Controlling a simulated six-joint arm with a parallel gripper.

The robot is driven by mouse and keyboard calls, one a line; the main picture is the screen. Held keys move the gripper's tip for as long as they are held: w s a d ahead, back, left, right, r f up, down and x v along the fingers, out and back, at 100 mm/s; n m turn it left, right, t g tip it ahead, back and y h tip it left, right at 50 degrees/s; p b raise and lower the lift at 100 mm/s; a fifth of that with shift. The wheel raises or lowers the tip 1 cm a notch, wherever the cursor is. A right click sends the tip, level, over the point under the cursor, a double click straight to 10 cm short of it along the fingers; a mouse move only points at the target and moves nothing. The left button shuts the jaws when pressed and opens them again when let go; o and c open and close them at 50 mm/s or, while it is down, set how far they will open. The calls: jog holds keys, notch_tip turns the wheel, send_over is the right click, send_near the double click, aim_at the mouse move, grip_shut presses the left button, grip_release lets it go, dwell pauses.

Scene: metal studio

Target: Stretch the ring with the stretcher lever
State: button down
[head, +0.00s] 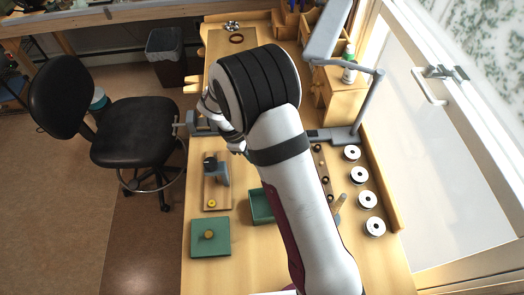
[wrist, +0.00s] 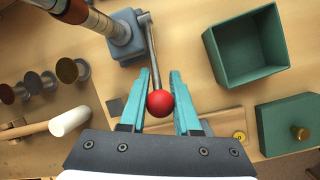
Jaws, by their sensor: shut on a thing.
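The stretcher stands at the top of the wrist view, with a grey base and column (wrist: 122,38) and a long thin lever (wrist: 151,50). The lever ends in a red ball knob (wrist: 160,103). My gripper (wrist: 161,98) has its teal fingers on both sides of this knob and is shut on it. A copper and gold-coloured rod-like part (wrist: 72,12) adjoins the column at the upper left. I cannot make out the ring for certain on it. In the head view my arm hides the fingers, the knob and most of the stretcher; a grey metal part (head: 194,124) shows beside it.
An open green box (wrist: 246,46) and a green lid (wrist: 289,124) with a brass knob lie right in the wrist view. A white-headed mallet (wrist: 70,120) and several discs lie left. White spools (head: 367,199) line the bench's right side.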

jog(key=shift+a+f+h, duration=0.35)
jog(key=shift+f+h, duration=0.3)
jog(key=shift+h, duration=0.25)
jog(key=c, duration=0.6)
grip_release()
jog(key=v, duration=1.5)
jog(key=shift+a+r, duration=0.25)
jog(key=shift+r, duration=0.05)
jog(key=shift+c, duration=0.3)
